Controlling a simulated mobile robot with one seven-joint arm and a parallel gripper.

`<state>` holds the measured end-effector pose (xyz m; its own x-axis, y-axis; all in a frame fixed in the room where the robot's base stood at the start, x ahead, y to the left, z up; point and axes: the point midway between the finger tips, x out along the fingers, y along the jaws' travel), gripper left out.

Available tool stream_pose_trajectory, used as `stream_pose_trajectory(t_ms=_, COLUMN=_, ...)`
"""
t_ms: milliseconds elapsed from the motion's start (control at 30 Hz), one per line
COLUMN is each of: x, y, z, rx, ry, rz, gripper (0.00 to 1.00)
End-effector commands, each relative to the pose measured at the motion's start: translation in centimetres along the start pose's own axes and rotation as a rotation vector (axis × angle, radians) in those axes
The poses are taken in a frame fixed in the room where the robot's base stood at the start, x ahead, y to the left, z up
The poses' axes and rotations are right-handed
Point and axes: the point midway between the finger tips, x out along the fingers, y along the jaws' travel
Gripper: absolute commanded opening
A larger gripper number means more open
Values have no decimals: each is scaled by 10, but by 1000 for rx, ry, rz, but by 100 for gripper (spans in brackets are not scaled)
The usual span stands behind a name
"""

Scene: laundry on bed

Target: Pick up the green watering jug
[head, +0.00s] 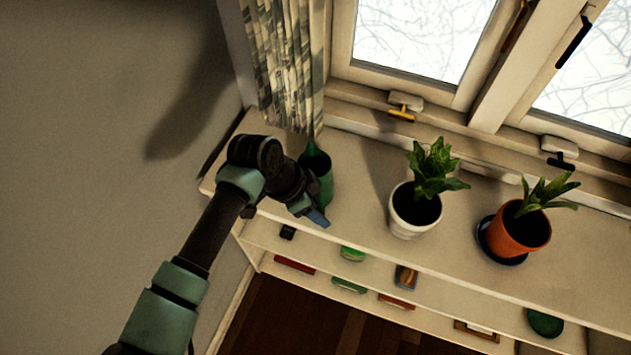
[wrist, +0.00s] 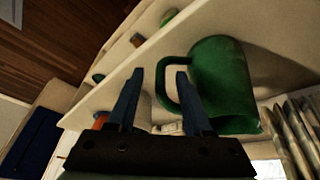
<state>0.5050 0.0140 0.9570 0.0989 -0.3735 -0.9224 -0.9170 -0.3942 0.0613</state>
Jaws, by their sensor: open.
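The green watering jug (head: 319,174) stands on the top of the white shelf unit, near its left end by the curtain. My arm partly covers it in the head view. In the wrist view the jug (wrist: 225,85) is large, with its looped handle toward my gripper. My gripper (wrist: 158,75) is open, with its two blue fingers at the handle; the right finger overlaps the handle and the left finger is apart from it. In the head view my gripper (head: 313,212) is just in front of the jug. I cannot tell whether the right finger touches the handle.
A white pot (head: 405,222) with a leafy plant stands right of the jug, and an orange pot (head: 522,236) on a blue saucer stands farther right. The patterned curtain (head: 285,65) hangs behind the jug. Lower shelves (head: 325,258) hold several small items.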

Motion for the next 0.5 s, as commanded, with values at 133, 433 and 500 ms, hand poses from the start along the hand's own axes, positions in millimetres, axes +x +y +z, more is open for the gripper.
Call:
stream_pose_trajectory(t_ms=133, x=11, y=0, z=1, rx=-1, ry=-1, rz=0, gripper=51)
stream_pose_trajectory(t_ms=433, x=12, y=0, z=1, rx=0, ry=0, rz=-1, gripper=35)
stream_pose_trajectory(t_ms=500, x=12, y=0, z=1, rx=0, ry=0, rz=-1, gripper=22)
